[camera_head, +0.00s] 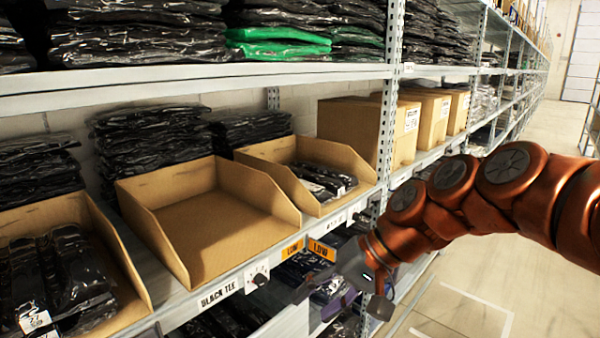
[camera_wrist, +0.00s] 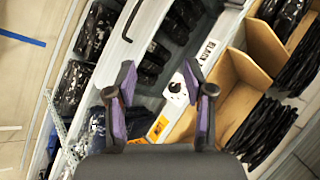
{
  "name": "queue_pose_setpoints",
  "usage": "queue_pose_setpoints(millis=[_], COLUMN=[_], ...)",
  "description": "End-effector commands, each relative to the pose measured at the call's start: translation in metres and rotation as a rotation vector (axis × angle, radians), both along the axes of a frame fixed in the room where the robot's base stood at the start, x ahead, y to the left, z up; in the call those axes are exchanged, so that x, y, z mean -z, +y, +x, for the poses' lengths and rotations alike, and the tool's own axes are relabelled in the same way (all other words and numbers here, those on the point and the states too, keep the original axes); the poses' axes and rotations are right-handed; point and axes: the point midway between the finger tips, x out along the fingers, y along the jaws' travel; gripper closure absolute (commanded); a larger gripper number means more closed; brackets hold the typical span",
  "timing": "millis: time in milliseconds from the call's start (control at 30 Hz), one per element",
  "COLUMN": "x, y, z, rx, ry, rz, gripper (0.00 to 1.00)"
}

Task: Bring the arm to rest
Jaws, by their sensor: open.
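My gripper (camera_head: 325,292) hangs at the end of my orange arm, in front of the shelf edge and below the empty bin in the head view. In the wrist view my gripper (camera_wrist: 159,72) shows two purple-padded fingers spread apart with nothing between them. The shelf edge with a white dial tag (camera_wrist: 175,87) and an orange label (camera_wrist: 158,128) lies beyond the fingers. The arm reaches in from the right, bent at several joints. In the head view the gripper partly hides the lower shelf.
An empty cardboard bin (camera_head: 215,222) stands above the "BLACK TEE" label (camera_head: 219,293). Bins with black bagged garments stand on both sides. Orange "LOW" tags (camera_head: 321,250) project from the shelf edge. Closed boxes (camera_head: 348,128) stand further right. The aisle floor (camera_head: 500,285) at right is clear.

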Motion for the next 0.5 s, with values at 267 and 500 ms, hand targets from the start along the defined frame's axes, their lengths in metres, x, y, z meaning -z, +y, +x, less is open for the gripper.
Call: queue_pose_setpoints(millis=[267,500], x=[0.013,0.022], y=[-0.051,-0.117], z=[-0.105,-0.180], rx=[-0.062,-0.058], ry=[0.069,0.151], rz=[-0.356,-0.611], gripper=[0.47,0.47])
